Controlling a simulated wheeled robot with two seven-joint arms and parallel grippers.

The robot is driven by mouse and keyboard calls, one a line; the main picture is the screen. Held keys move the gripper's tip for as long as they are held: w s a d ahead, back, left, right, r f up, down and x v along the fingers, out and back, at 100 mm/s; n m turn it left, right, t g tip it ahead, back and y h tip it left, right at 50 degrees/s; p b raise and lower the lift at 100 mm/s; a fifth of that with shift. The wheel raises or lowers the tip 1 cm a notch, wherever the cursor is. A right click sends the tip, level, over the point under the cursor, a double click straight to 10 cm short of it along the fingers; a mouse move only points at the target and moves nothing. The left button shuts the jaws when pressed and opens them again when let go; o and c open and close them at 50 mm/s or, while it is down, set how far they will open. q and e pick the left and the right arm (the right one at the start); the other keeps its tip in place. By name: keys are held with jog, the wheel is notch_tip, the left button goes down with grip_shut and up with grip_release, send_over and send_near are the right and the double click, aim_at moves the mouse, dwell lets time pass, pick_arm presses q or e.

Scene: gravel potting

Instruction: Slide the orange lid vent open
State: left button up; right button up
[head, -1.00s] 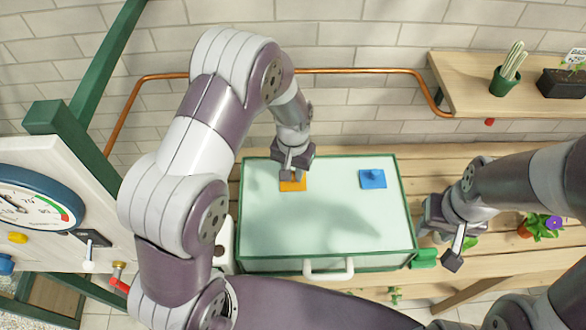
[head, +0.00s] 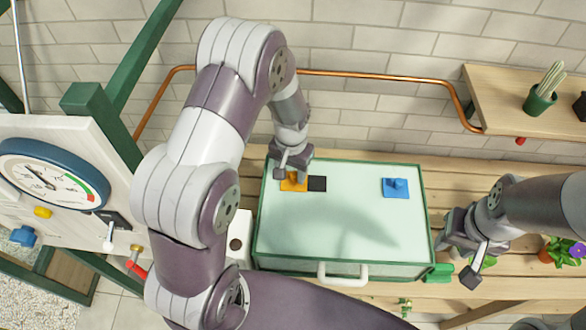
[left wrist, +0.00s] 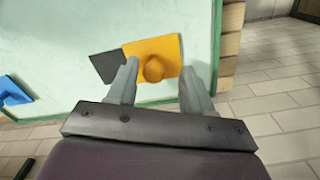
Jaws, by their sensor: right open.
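The orange lid vent (head: 293,183) is a flat plate with a knob, at the back left of the pale lid (head: 340,215). A dark square opening (head: 317,184) shows uncovered just right of the vent. In the left wrist view the orange vent (left wrist: 167,50) lies beside the dark opening (left wrist: 106,66). My left gripper (head: 291,174) is over the vent. Its fingers (left wrist: 159,72) are apart, one on each side of the knob, with a gap around it. My right gripper (head: 458,258) is open and empty at the lid's right side.
A blue vent (head: 395,188) sits at the lid's back right. A white handle (head: 342,275) is on the box front. A green object (head: 439,272) and a potted flower (head: 562,252) are on the bench to the right. A wall shelf (head: 500,105) stands behind.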

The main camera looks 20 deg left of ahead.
aim_at(291, 173)
pick_arm(q)
jog(key=shift+d+r, duration=0.15)
jog(key=shift+r, duration=0.05)
notch_tip(291, 173, up, 12)
jog(key=b, duration=0.3)
jog(key=shift+r, duration=0.15)
jog(key=s+f+b, duration=0.2)
jog(key=s+f, duration=0.1)
jog(key=s, duration=0.3)
jog(key=s+f+n+t+b, duration=0.1)
jog(key=s+f, duration=0.3)
jog(key=s, duration=0.2)
jog(key=shift+s+b, duration=0.2)
jog(key=shift+b, duration=0.2)
